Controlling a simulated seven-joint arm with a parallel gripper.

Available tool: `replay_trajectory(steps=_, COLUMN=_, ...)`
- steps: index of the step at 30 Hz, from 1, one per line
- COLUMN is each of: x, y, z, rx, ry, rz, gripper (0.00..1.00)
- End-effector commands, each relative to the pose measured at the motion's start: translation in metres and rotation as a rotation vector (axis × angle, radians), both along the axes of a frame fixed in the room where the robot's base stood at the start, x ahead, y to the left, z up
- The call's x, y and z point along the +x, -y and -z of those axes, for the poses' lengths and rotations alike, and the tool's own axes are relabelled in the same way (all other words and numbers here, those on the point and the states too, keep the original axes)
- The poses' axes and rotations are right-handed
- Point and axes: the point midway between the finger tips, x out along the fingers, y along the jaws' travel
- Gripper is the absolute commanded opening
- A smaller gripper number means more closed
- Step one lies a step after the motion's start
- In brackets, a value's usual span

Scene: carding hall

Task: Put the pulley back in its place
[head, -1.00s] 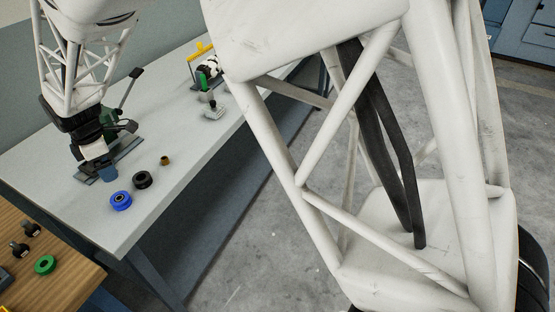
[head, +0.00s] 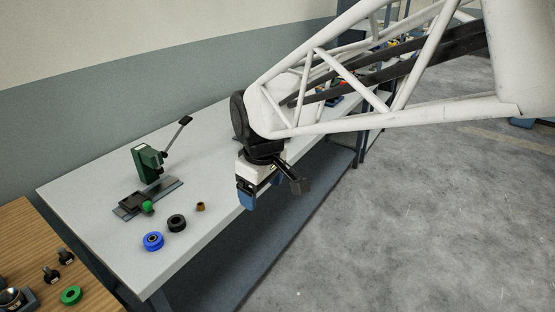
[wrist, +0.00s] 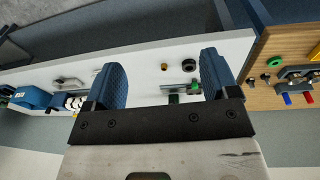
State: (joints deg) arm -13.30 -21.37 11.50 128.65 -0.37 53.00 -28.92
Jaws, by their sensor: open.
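A blue wheel with a dark hub (head: 153,241) lies flat near the left end of the grey workbench; it looks like a pulley. A black ring-like wheel (head: 177,223) and a small brown bushing (head: 200,206) lie in a row beside it. In the wrist view the black wheel (wrist: 193,68) and brown bushing (wrist: 164,67) show between my fingers, far off; the blue wheel seems hidden by a finger. A green wheel (head: 71,295) lies on the wooden table. My gripper (head: 272,188) is open and empty, by the bench's front edge, right of these parts.
A green lever press (head: 147,162) stands behind the wheels, with a small green part (head: 147,207) on its base plate. Black knobbed pieces (head: 58,263) stand on the wooden table (head: 30,225). The grey benchtop (head: 115,243) is bare around the wheels.

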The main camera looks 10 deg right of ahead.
Motion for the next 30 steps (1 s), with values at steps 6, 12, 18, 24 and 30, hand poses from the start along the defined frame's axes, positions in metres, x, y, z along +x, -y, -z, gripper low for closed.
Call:
replay_trajectory(steps=6, x=-0.055, y=0.050, z=-0.006, rx=0.034, ry=0.030, rz=0.270, gripper=0.80)
replay_trajectory(steps=12, x=-0.105, y=0.084, z=-0.003, rx=0.067, ry=0.055, rz=0.506, gripper=0.80)
replay_trajectory(steps=18, x=-0.141, y=0.103, z=0.004, rx=0.093, ry=0.073, rz=0.680, gripper=0.80)
replay_trajectory(steps=24, x=-0.155, y=0.110, z=0.007, rx=0.104, ry=0.079, rz=0.749, gripper=0.80)
replay_trajectory(steps=30, x=-0.156, y=0.110, z=0.008, rx=0.105, ry=0.081, rz=0.753, gripper=0.80)
